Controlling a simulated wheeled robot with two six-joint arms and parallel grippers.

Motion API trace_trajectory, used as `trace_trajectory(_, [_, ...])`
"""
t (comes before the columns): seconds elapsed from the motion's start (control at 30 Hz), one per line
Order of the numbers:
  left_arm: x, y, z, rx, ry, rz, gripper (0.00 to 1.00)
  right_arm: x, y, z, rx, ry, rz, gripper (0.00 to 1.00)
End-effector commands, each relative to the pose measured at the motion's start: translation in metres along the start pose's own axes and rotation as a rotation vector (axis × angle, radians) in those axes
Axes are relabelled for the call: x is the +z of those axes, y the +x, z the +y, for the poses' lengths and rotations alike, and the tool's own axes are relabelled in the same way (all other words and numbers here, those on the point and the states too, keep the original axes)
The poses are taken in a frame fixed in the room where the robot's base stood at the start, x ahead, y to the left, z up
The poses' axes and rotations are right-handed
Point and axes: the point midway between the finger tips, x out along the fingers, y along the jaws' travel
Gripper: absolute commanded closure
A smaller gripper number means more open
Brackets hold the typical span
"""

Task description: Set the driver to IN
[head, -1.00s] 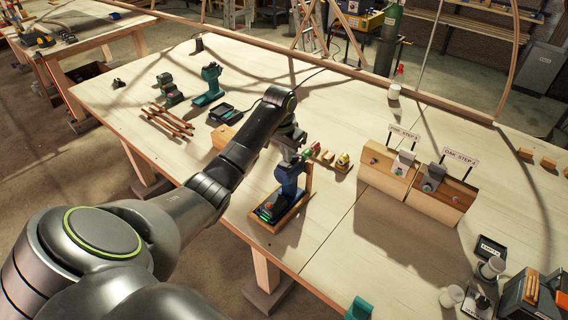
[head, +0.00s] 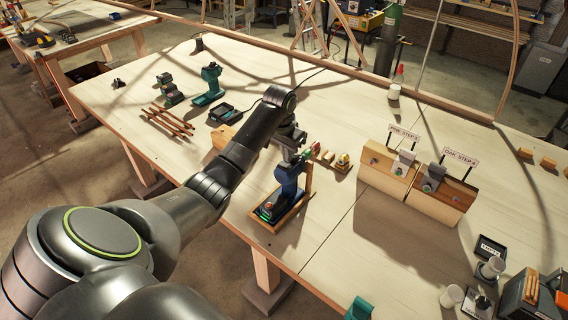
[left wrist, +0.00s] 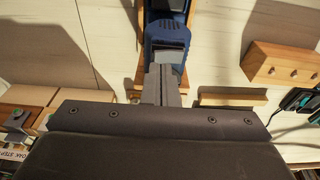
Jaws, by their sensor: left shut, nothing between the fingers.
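The blue driver (head: 287,181) stands in a wooden cradle (head: 299,211) near the table's front edge, with a green glow and a red spot at its base. In the left wrist view the driver (left wrist: 163,22) is at the top centre, and part of it is cut off. My left gripper (head: 304,156) is at the driver's upper end. Its fingers (left wrist: 163,84) are shut with nothing between them and point at a grey part of the driver. I cannot tell whether they touch it. The driver's direction setting is too small to read. My right gripper is out of view.
Small coloured pieces on a wood strip (head: 343,163) lie just right of the driver. A wooden block (head: 222,137) is to the left. Labelled wooden stands (head: 440,195) are to the right. Teal drivers (head: 209,86) and brown laths (head: 167,121) lie further back.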

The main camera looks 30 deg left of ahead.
Motion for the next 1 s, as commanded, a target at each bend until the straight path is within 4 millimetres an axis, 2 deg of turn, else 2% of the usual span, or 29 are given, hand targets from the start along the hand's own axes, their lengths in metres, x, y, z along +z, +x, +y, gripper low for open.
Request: trace_trajectory(1.0, [0.002, 0.012, 0.0, 0.0, 0.0, -0.001, 1.0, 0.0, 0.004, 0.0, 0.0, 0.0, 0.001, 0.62])
